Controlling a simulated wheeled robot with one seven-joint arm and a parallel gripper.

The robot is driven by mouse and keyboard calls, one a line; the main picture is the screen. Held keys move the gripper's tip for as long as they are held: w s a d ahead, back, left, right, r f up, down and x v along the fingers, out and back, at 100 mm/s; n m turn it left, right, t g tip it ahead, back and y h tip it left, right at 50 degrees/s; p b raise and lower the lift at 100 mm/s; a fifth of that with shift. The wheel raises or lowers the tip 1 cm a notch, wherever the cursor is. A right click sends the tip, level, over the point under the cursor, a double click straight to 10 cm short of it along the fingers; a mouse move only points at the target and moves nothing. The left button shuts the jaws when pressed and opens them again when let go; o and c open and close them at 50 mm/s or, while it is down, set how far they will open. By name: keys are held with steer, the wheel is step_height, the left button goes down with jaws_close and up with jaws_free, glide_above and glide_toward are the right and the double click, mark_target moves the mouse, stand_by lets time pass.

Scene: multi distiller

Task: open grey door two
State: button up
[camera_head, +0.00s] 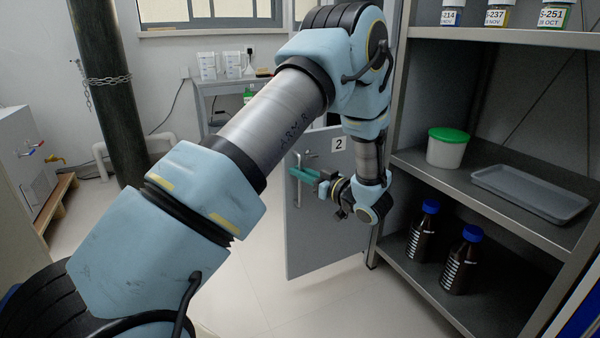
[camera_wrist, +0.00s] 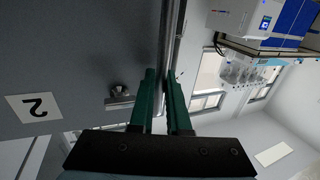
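Grey door two (camera_head: 325,225) stands swung out from the shelf unit, with a white "2" label (camera_head: 338,144) on its face. The label also shows upside down in the wrist view (camera_wrist: 34,107). My gripper (camera_head: 293,172) is at the free, left side of the door. A small metal latch (camera_wrist: 121,93) sits on the door face beside the fingers.
The open shelf unit (camera_head: 480,45) on the right holds a green-lidded tub (camera_head: 446,151), a grey tray (camera_head: 530,193) and two dark blue-capped bottles (camera_head: 423,235). A dark column (camera_head: 105,90) stands at the left. The floor (camera_head: 250,285) left of the door is clear.

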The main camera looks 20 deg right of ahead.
steer(key=shift+o, duration=0.9)
steer(key=p+v, duration=0.2)
steer(key=v, duration=0.8)
steer(key=shift+s+d, duration=0.25)
steer(key=shift+s, duration=0.05)
